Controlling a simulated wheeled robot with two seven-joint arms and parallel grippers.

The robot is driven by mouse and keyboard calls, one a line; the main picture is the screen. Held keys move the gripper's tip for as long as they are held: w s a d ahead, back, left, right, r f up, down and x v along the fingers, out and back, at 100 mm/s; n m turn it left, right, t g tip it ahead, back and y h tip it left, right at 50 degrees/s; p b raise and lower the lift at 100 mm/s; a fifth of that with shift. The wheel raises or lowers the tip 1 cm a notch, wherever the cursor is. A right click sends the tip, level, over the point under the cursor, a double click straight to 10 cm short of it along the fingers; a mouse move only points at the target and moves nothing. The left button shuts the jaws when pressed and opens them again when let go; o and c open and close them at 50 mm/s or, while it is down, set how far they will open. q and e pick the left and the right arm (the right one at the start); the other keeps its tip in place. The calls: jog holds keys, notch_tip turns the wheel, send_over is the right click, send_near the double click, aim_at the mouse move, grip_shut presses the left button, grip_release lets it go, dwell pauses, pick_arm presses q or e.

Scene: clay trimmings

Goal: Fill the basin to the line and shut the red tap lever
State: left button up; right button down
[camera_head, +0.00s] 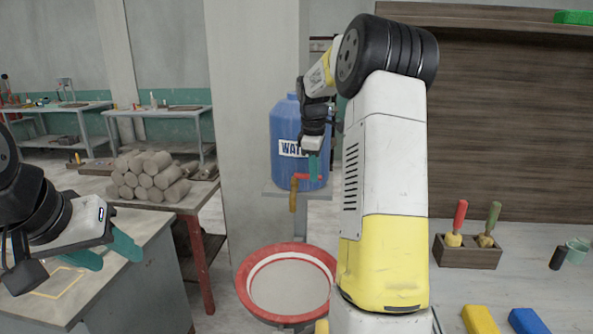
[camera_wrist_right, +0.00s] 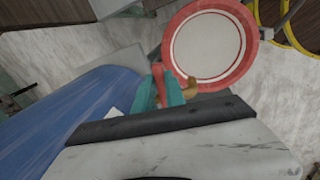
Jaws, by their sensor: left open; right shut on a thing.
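The blue water barrel (camera_head: 287,130) stands on a shelf by the pillar. Its brass spout (camera_head: 293,200) points down and the red tap lever (camera_head: 302,176) is above it. My right gripper (camera_head: 315,168) is shut on the lever; the right wrist view shows the red lever (camera_wrist_right: 173,88) between its teal fingers. The red-rimmed basin (camera_head: 241,273) is below the spout, with a thin red line inside. Its inside looks pale grey; I cannot tell the water level, and no stream shows. My left gripper (camera_head: 108,252) is open and empty at the left, over a grey-topped bench.
Clay rolls (camera_head: 148,176) are stacked on a table at the left. A wooden block with red- and green-handled tools (camera_head: 468,252) stands on the right bench, with yellow (camera_head: 479,319) and blue (camera_head: 529,321) blocks in front. My right arm hides part of the middle.

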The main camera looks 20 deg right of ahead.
jog(key=m, duration=0.1)
jog(key=s+a+m, duration=0.1)
jog(key=m, duration=0.2)
jog(key=shift+s+a+h, duration=0.2)
jog(key=shift+a+h, duration=0.1)
jog(key=c, duration=1.4)
grip_release()
jog(key=shift+r, duration=0.1)
jog(key=v, duration=0.7)
jog(key=shift+w+a+r, duration=0.1)
jog(key=shift+r, duration=0.3)
